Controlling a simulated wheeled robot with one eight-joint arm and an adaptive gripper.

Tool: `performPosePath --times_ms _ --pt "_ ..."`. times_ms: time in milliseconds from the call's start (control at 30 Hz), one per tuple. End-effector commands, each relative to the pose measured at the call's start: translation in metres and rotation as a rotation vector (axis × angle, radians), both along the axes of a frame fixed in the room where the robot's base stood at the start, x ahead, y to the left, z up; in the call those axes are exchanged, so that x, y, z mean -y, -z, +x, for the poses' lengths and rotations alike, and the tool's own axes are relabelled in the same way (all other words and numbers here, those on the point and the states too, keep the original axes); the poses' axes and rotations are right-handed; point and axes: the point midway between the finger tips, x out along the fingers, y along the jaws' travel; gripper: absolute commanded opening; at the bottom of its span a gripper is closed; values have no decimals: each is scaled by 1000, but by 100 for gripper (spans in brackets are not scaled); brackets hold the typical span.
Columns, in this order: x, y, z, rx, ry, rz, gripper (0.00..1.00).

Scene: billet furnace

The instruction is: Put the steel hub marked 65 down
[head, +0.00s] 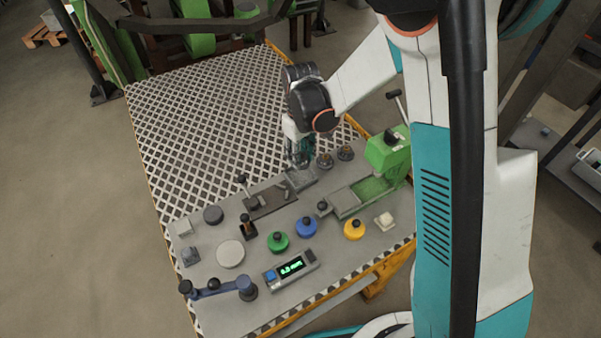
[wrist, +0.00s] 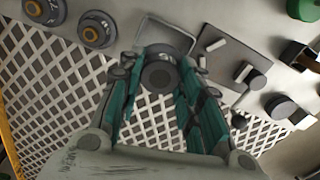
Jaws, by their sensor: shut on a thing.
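My gripper (head: 300,155) is over the back edge of the grey plate, its teal fingers pointing down. In the wrist view my gripper (wrist: 158,66) is shut on a round dark grey steel hub (wrist: 160,77) with a hole in its middle. No number can be read on it. The hub lies beside a shallow grey tray (wrist: 166,36), overlapping its near edge in the picture; whether it touches anything below cannot be told. The tray also shows in the head view (head: 302,179), just below the gripper. In the head view the fingers mostly hide the hub.
Two hubs with orange centres (head: 325,160) (head: 345,153) stand close to the right of the gripper. A green press (head: 387,153) stands farther right. A dark fixture with a lever (head: 268,201) is left of the tray. The perforated tabletop (head: 205,120) is clear at left.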

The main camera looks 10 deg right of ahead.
Motion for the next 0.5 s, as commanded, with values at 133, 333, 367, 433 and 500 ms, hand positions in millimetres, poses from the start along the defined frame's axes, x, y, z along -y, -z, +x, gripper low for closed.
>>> performPosePath --times_ms 133,333,367,433,500 --pt "0 21 0 0 0 0 0" --pt "0 31 0 0 0 0 0" --pt "0 34 0 0 0 0 0" --pt "0 44 0 0 0 0 0" --pt "0 55 0 0 0 0 0"
